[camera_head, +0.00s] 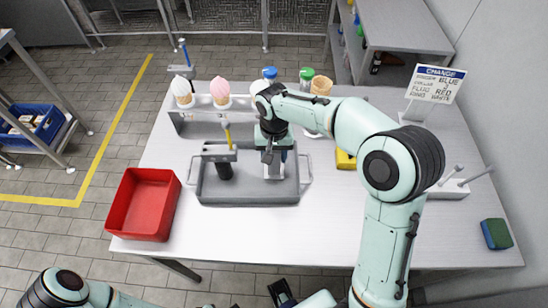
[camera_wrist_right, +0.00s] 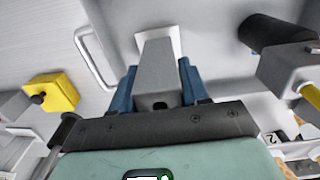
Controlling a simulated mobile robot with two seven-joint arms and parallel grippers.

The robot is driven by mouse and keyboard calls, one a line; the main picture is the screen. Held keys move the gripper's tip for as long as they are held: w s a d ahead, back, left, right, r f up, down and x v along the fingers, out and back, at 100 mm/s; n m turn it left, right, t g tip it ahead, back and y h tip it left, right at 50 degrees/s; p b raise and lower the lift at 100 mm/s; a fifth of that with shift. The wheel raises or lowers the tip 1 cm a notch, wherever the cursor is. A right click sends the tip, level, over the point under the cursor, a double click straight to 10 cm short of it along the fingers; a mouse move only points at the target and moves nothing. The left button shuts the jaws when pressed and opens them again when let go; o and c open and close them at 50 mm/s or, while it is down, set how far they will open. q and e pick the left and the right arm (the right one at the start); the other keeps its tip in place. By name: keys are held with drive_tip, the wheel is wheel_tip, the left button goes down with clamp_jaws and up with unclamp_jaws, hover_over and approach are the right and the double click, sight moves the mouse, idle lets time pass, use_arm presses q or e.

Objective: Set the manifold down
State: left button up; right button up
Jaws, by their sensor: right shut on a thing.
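My right gripper (camera_head: 273,155) points down over the right half of the grey tray (camera_head: 245,198). In the right wrist view its blue fingers (camera_wrist_right: 158,85) are shut on a grey tapered block, which I take to be the manifold (camera_wrist_right: 157,65). The block's far end is at a white square patch (camera_wrist_right: 172,38) on the tray; I cannot tell if it touches. In the head view the gripper mostly hides the block. My left arm is at the bottom left. A dark and blue part at the bottom edge may be its gripper, too cut off to read.
A grey fixture with a black cylinder (camera_head: 224,171) and yellow handle stands in the tray's left half. A red bin (camera_head: 143,204) is left, a cone rack (camera_head: 195,126) behind. A yellow block (camera_head: 345,160), a sign (camera_head: 434,84) and a sponge (camera_head: 496,234) are right. The front table is clear.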

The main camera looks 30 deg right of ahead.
drive_tip(key=shift+f, duration=0.8)
drive_tip(key=shift+f, duration=0.15)
drive_tip(key=o, duration=1.2)
drive_tip(key=shift+r, duration=0.35)
wheel_tip(320, 180, up, 12)
drive_tip(key=shift+f+p, duration=0.2)
drive_tip(key=shift+p, duration=0.65)
